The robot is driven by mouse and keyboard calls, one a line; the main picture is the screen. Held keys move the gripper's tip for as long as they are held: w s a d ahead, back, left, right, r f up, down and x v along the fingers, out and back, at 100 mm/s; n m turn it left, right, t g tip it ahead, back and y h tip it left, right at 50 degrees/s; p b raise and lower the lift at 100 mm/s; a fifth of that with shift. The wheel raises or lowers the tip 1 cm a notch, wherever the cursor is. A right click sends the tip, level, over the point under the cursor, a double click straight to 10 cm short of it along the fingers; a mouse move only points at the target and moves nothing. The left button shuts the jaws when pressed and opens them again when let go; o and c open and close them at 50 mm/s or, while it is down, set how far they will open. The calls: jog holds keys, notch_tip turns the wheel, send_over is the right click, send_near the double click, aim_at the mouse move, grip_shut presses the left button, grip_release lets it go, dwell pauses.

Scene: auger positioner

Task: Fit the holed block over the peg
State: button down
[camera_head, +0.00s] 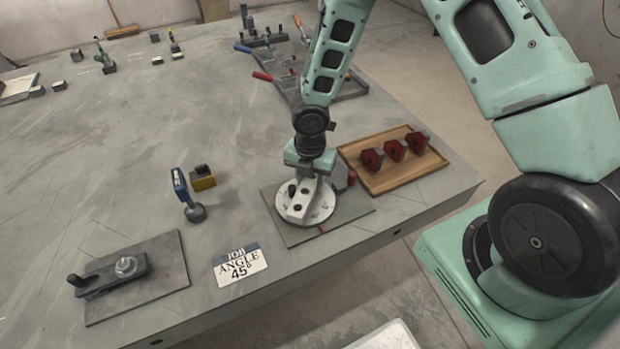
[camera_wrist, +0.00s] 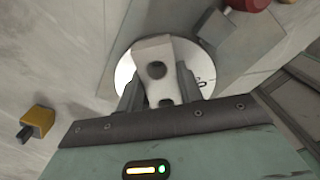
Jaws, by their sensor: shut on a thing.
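The holed block (camera_head: 299,212) is pale grey with dark round holes in its top. It is over the round dial plate (camera_head: 325,208), near the plate's middle. My gripper (camera_head: 305,188) comes down from above and is shut on the block. In the wrist view the block (camera_wrist: 152,50) is between the two dark fingers of my gripper (camera_wrist: 160,85), with the white dial (camera_wrist: 124,72) under it. I cannot make out the peg, and I cannot tell whether the block rests on the dial or is a little above it.
A wooden tray (camera_head: 435,160) with three red parts stands right of the dial's base plate (camera_head: 285,232). A job angle 45° card (camera_head: 240,265) lies front left.

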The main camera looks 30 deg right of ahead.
aim_at(310, 181)
jog(key=shift+f, duration=0.1)
jog(key=c, duration=0.8)
grip_release()
jog(key=shift+c, duration=0.2)
notch_tip(310, 181, up, 17)
jog(key=p, duration=0.2)
jog(key=shift+r, duration=0.2)
jog(key=s+a+r+m, duration=0.3)
jog(key=s+m, duration=0.3)
jog(key=s, duration=0.1)
jog(key=s+a+r+m, duration=0.3)
jog(key=s+r+m, duration=0.1)
jog(key=s+m, duration=0.3)
jog(key=s+a+r+m, duration=0.2)
jog(key=s+r+m, duration=0.1)
jog(key=s+m, duration=0.3)
jog(key=s, duration=0.2)
jog(key=shift+s+a+r+y, duration=0.3)
jog(key=shift+a+r, duration=0.1)
